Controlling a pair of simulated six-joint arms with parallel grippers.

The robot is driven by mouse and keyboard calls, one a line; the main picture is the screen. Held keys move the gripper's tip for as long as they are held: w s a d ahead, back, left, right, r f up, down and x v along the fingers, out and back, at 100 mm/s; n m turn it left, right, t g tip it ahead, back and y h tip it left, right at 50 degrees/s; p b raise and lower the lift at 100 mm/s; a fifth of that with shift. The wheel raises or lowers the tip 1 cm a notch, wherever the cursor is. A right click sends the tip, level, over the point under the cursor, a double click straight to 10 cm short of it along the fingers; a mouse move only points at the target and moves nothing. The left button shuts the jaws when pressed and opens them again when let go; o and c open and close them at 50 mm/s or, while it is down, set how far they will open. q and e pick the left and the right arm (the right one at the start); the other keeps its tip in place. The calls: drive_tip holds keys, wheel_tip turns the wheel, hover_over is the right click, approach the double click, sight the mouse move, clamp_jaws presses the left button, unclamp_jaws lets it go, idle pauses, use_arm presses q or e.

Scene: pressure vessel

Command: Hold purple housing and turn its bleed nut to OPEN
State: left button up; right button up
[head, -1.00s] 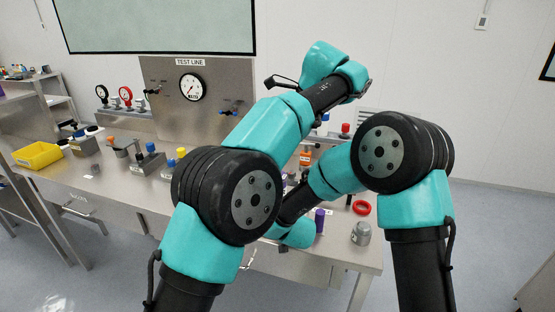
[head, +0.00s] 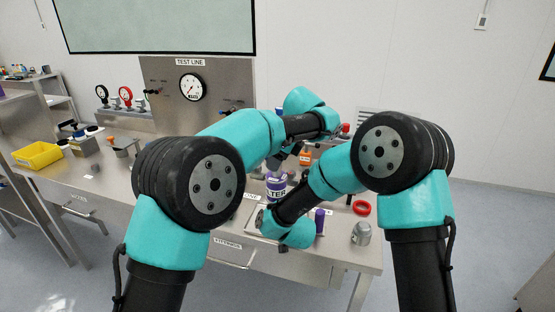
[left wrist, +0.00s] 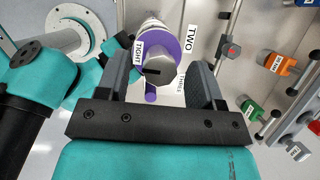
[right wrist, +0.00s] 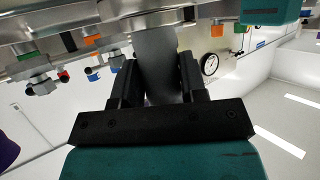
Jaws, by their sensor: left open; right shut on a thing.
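The purple housing (head: 276,187) stands upright on the bench in the head view, with a white label partly hidden by my right arm. The left wrist view looks onto its end, with a purple collar (left wrist: 180,50) and a grey hexagonal bleed nut (left wrist: 157,70) bearing a dark mark. A TIGHT tag sits left of the nut; no OPEN tag is readable. My left gripper (left wrist: 160,80) is open, its fingers on either side of the nut with gaps visible. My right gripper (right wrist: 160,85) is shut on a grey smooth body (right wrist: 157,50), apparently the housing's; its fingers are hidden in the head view.
A purple cylinder (head: 320,220), a red ring (head: 362,207) and a grey metal part (head: 361,233) are at the bench's right end. Orange and green fittings (left wrist: 248,110) lie right in the left wrist view. A yellow bin (head: 38,155) is far left.

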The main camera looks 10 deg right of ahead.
use_arm(q)
drive_tip(key=shift+f, duration=0.1)
drive_tip(key=shift+c, duration=0.2)
drive_tip(key=c, duration=0.9)
drive_tip(key=shift+n, duration=0.3)
drive_tip(key=n+g, duration=0.1)
drive_tip(key=n, duration=0.2)
drive_tip(key=n+g, duration=0.1)
drive_tip(key=n, duration=0.2)
drive_tip(key=shift+w+g, duration=0.2)
drive_tip(key=shift+g, duration=0.1)
drive_tip(key=n+g, duration=0.1)
drive_tip(key=n, duration=0.2)
drive_tip(key=n+g, duration=0.1)
drive_tip(key=n, duration=0.2)
drive_tip(key=shift+a+n+h, duration=0.1)
drive_tip(key=shift+n+h, duration=0.2)
drive_tip(key=shift+n, duration=0.1)
